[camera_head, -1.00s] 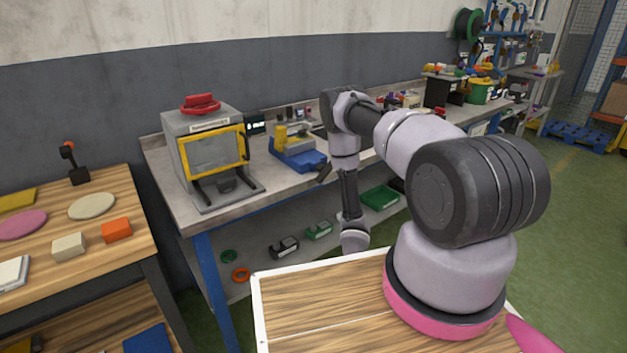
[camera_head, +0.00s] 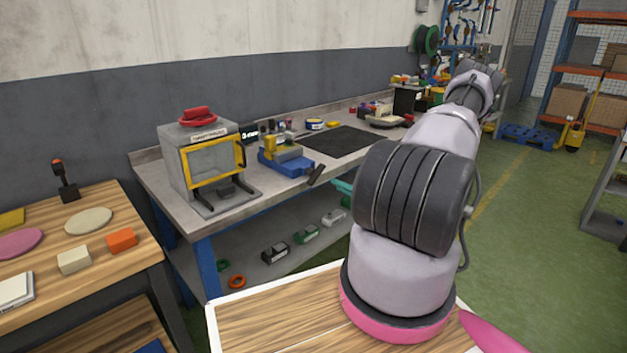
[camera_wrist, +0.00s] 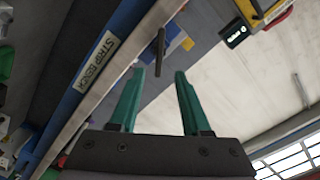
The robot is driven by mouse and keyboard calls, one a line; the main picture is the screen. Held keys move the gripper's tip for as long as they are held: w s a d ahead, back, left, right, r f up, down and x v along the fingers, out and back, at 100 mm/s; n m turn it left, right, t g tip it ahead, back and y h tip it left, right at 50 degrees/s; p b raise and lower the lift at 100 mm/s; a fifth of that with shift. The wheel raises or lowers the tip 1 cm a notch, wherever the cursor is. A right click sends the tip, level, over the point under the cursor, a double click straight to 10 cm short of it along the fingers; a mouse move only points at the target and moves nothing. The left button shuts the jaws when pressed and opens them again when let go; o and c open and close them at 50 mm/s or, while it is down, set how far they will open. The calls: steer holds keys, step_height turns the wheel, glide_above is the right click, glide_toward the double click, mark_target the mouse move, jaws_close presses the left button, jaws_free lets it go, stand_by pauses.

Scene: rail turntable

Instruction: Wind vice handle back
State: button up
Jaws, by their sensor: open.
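The blue vice (camera_head: 287,160) with a yellow part on top stands on the workbench, in the middle left of the head view. Its dark bar handle (camera_head: 316,175) sticks out at the bench's front edge. My gripper (camera_head: 342,187) shows as teal fingertips just right of and below the handle, mostly hidden behind my arm. In the wrist view my gripper (camera_wrist: 158,76) has two teal fingers apart with nothing between them. The handle (camera_wrist: 160,52) shows there as a thin dark bar just beyond the fingertips, in line with the gap. The vice (camera_wrist: 178,38) is partly visible behind it.
A grey machine with a yellow-framed window (camera_head: 211,162) stands left of the vice. A black mat (camera_head: 340,141) lies to its right. A wooden table (camera_head: 105,250) stands at the left.

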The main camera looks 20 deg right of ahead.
mark_target(318, 176)
steer(key=x, duration=1)
steer(key=shift+w+a, duration=0.1)
steer(key=shift+w, duration=0.2)
jaws_close()
